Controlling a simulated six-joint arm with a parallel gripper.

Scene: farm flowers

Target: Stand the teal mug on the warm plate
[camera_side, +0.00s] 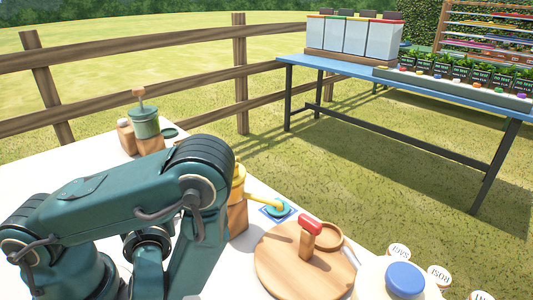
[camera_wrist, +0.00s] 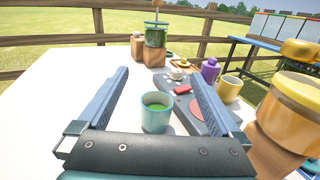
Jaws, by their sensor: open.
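The teal mug (camera_wrist: 155,115) stands upright on the white table in the wrist view, with something green inside it. My gripper (camera_wrist: 157,72) is open, its two blue-grey fingers extending on either side of the mug in the picture. I cannot tell whether either finger touches it. A dark grey slab with a red disc (camera_wrist: 198,108) and a red block lies just right of the mug, partly hidden by the right finger; it looks like the warm plate. In the side view my arm hides the mug, the plate and the gripper.
A purple bottle (camera_wrist: 210,70) and a yellow mug (camera_wrist: 230,90) stand beyond the slab. A large yellow container on wood (camera_wrist: 292,108) is close at the right. A green canister (camera_wrist: 155,36) stands at the back. The table left of the mug is clear.

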